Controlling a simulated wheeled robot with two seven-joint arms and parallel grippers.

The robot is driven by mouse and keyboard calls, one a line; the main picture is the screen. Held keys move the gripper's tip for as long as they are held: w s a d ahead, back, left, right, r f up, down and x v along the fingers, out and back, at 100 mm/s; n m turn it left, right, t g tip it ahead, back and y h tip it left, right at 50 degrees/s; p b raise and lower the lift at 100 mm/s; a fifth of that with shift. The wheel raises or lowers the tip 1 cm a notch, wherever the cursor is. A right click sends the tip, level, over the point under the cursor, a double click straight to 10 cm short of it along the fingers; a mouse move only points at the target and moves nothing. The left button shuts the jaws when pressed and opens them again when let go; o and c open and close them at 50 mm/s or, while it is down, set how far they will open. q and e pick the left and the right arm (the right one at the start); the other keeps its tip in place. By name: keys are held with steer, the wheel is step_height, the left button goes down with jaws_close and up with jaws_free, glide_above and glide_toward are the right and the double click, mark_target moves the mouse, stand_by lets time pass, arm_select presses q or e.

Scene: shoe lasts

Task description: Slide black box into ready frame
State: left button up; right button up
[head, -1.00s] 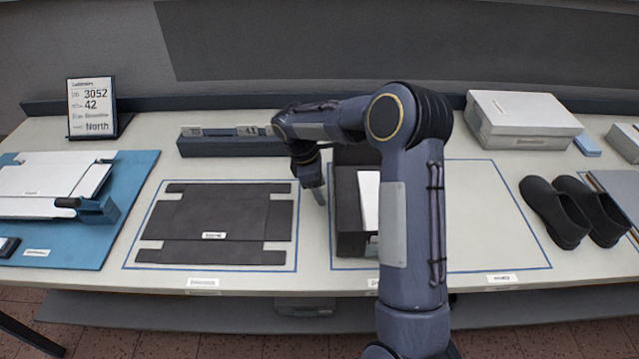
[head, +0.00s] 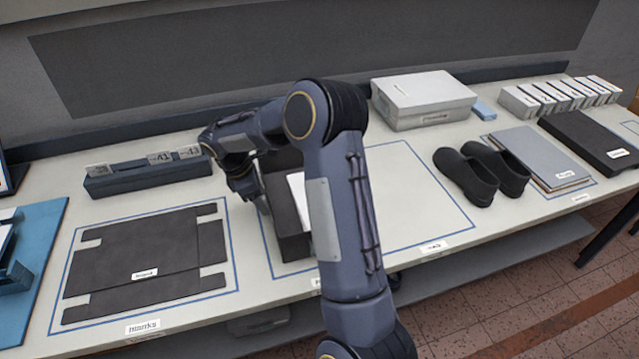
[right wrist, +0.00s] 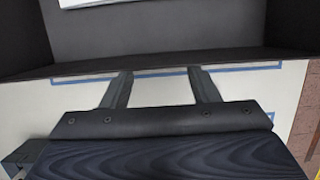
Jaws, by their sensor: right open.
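The black box (head: 288,232) stands open in the middle outlined area, with something white (head: 298,195) inside; my right arm hides much of it. The ready frame (head: 415,195) is a blue outline on the table to the right of the box, with a small label at its front edge; its inside looks bare where it shows. My right gripper (head: 261,203) points down at the box's left side. In the right wrist view its two fingers (right wrist: 161,82) are apart, with nothing between them, close to the outside of the box wall (right wrist: 165,66). My left gripper is out of view.
A flat black box blank (head: 150,255) lies in the left outline. A dark label rack (head: 150,177) stands behind it. A white lidded box (head: 425,100) is at the back. Black shoes (head: 470,175) and a grey folder (head: 535,155) lie right of the ready frame.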

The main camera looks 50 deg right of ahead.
steer(key=shift+s+d, duration=0.65)
steer(key=shift+d, duration=0.45)
steer(key=shift+s+d, duration=0.7)
steer(key=shift+d, duration=0.35)
steer(key=shift+s+d, duration=0.65)
steer(key=shift+d, duration=0.45)
steer(key=shift+s+d+p, duration=0.25)
steer(key=shift+s+d, duration=0.5)
steer(key=shift+d, duration=0.45)
steer(key=shift+s+d+p, duration=0.25)
steer(key=shift+s+d, duration=0.45)
steer(key=shift+d, duration=0.55)
steer(key=shift+s+d+p, duration=0.25)
steer(key=shift+s+d, duration=0.5)
steer(key=shift+d, duration=0.45)
steer(key=shift+s+d, duration=0.1)
steer(key=shift+s+d+p, duration=0.35)
steer(key=shift+s+d, duration=0.5)
steer(key=shift+d, duration=0.55)
steer(key=shift+s+d+p, duration=0.35)
steer(key=shift+s+d, duration=0.55)
steer(key=shift+d, duration=0.55)
steer(key=shift+s+d+p, duration=0.35)
steer(key=shift+s+d, duration=0.5)
steer(key=shift+d, duration=0.55)
steer(key=shift+a, duration=0.1)
